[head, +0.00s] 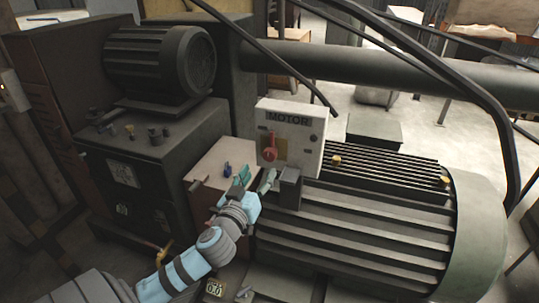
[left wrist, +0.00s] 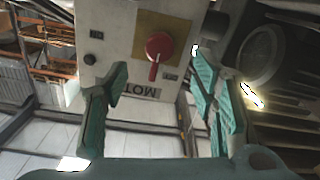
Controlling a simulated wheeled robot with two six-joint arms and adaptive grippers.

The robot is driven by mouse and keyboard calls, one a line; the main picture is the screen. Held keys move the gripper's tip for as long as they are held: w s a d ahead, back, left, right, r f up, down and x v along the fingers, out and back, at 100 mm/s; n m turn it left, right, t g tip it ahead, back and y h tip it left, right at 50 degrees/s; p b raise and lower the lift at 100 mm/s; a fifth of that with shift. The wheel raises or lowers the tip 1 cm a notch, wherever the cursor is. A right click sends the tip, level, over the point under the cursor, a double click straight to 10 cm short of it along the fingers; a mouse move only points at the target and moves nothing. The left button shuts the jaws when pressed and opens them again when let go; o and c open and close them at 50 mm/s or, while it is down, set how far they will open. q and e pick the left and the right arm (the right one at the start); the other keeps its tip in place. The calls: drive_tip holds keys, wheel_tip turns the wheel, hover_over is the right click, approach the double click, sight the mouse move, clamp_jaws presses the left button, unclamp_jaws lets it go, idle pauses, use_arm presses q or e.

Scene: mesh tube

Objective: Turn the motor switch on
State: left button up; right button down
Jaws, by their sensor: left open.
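The motor switch is a red rotary knob (head: 270,153) on a yellow plate, on the front of a pale box (head: 308,150) labelled MOTOR. Its handle points up toward the label. In the left wrist view the box is upside down, and the red knob (left wrist: 158,46) shows between and beyond the fingers, its handle pointing down in the picture. My left gripper (head: 256,178) is just below and in front of the box, with its teal fingers apart and empty. The fingers (left wrist: 160,76) look clear of the knob. My right gripper is in neither view.
A large ribbed motor (head: 350,225) lies right of and below the box. A dark cabinet (head: 135,180) bearing a smaller motor (head: 160,60) stands at left. A thick pipe (head: 400,72) runs behind the box. A small blue part (head: 228,169) sits beside my left gripper.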

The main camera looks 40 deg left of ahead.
sight(268, 158)
use_arm(q)
drive_tip(key=x, duration=0.9)
drive_tip(key=shift+w+a+p, duration=0.1)
drive_tip(key=shift+w+p, duration=0.2)
drive_tip(key=shift+w, duration=0.05)
drive_tip(key=c, duration=1.1)
drive_tip(key=shift+c, duration=0.2)
drive_tip(key=shift+m, duration=0.4)
drive_tip(key=m+p, duration=0.1)
drive_tip(key=m, duration=0.2)
drive_tip(key=shift+m, duration=0.3)
drive_tip(key=m+p, duration=0.1)
drive_tip(key=m, duration=0.3)
drive_tip(key=shift+a, duration=0.1)
drive_tip(key=m+p, duration=0.1)
drive_tip(key=m, duration=0.4)
drive_tip(key=shift+m+p, duration=0.3)
drive_tip(key=shift+m, duration=0.1)
drive_tip(key=shift+s+m+p, duration=0.1)
drive_tip(key=shift+m+p, duration=0.4)
drive_tip(key=shift+m, duration=1.4)
